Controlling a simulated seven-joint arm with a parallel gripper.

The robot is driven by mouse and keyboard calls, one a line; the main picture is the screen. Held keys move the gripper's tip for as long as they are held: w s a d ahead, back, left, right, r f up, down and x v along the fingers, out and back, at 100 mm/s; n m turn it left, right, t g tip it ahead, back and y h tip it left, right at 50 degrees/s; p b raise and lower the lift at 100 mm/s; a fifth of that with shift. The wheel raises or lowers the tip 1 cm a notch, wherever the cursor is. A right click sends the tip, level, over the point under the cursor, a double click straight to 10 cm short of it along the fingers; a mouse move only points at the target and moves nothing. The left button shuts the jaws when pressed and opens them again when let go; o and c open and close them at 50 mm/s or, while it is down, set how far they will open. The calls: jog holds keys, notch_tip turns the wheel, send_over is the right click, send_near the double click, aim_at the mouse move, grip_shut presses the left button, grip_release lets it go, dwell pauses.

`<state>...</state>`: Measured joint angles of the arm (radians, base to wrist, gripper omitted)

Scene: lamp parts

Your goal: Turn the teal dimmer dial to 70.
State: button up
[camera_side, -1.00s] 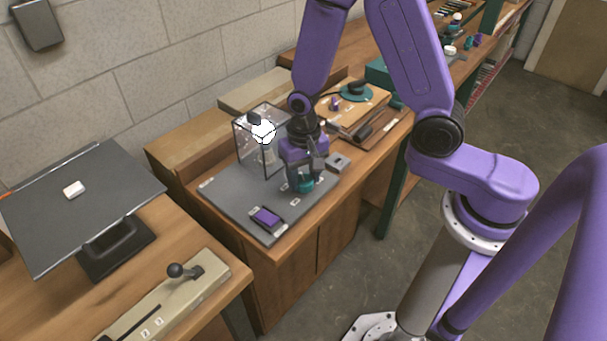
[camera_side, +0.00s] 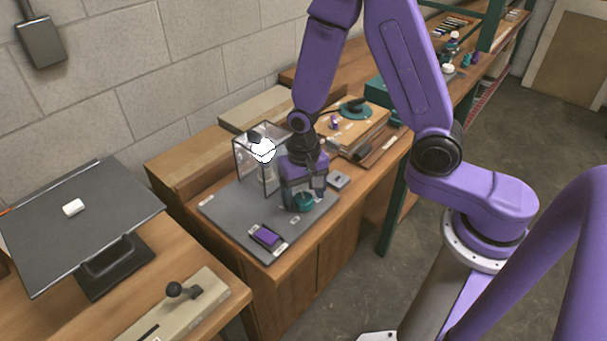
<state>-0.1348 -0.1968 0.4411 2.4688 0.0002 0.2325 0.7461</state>
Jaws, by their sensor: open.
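The teal dimmer dial (camera_side: 304,202) sits on the grey board (camera_side: 225,207) on the wooden bench, near the board's right side. My gripper (camera_side: 304,192) points down directly over the dial, with its open fingers at or around it. I cannot tell whether the fingers touch the dial. The fingers hide part of the dial, and its scale and pointer are too small to read. A lit white lamp (camera_side: 263,150) in a clear box frame stands on the board, behind and left of my gripper.
A purple switch (camera_side: 266,236) lies at the board's front, and a small grey block (camera_side: 339,180) sits right of my gripper. A tray with tools (camera_side: 362,145) and a teal disc (camera_side: 356,110) lie further back. A black tilted panel (camera_side: 80,215) and a lever box (camera_side: 180,305) stand left.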

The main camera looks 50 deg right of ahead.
aim_at(304, 198)
notch_tip(304, 198, up, 17)
jog(key=shift+r, duration=0.15)
dwell(0.5)
jog(key=shift+s, duration=0.1)
jog(key=s+d+f+n, duration=0.1)
jog(key=s+d+n, duration=0.1)
jog(key=s+n, duration=0.6)
jog(key=s+d+f+n, duration=0.1)
jog(key=s+d+n, duration=0.1)
jog(key=s+n, duration=0.7)
jog(key=shift+s, duration=1.05)
jog(key=shift+d, duration=0.1)
dwell(1.0)
